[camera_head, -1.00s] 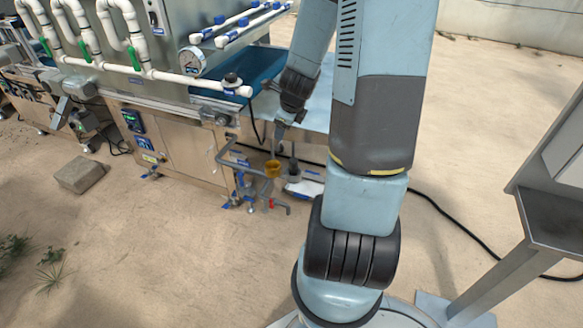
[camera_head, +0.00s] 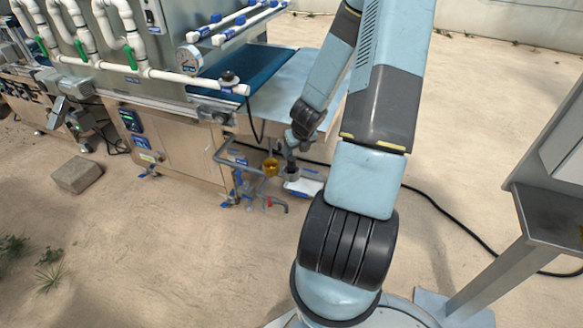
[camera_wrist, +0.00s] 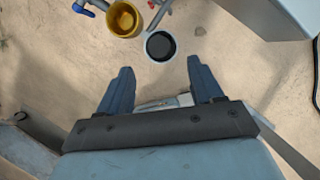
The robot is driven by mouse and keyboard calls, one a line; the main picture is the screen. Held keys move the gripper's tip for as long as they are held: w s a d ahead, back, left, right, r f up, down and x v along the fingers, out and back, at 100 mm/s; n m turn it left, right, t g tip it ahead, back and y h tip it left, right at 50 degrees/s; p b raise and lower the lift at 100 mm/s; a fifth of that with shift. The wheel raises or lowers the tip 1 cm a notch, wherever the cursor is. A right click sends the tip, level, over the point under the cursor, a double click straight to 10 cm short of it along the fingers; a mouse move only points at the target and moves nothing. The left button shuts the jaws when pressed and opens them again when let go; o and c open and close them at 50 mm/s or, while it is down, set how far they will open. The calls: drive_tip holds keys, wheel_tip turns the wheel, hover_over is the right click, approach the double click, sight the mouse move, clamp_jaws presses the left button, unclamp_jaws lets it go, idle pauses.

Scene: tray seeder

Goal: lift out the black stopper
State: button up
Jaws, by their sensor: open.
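The black stopper (camera_wrist: 160,45) shows in the wrist view as a dark round top inside a pale ring, just beyond my fingertips and near the middle between them. In the head view its dark upright shape (camera_head: 291,172) stands low beside the machine, partly hidden by my gripper. My gripper (camera_wrist: 158,70) is open, with one dark blue finger on each side and nothing between them. In the head view my gripper (camera_head: 289,152) is close above the stopper. I cannot tell the exact height gap.
A yellow cup (camera_wrist: 124,19) on a pipe bracket is close to the left of the stopper; it also shows in the head view (camera_head: 271,167). A red-handled valve (camera_head: 270,203) sits below. The machine's conveyor (camera_head: 262,68) is behind. Open sandy floor lies in front.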

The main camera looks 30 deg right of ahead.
sight(292, 159)
drive_tip(key=shift+x, duration=4.75)
drive_tip(key=shift+w+a, duration=0.1)
drive_tip(key=shift+c, duration=0.4)
drive_tip(key=c, duration=1)
drive_tip(key=shift+r, duration=0.1)
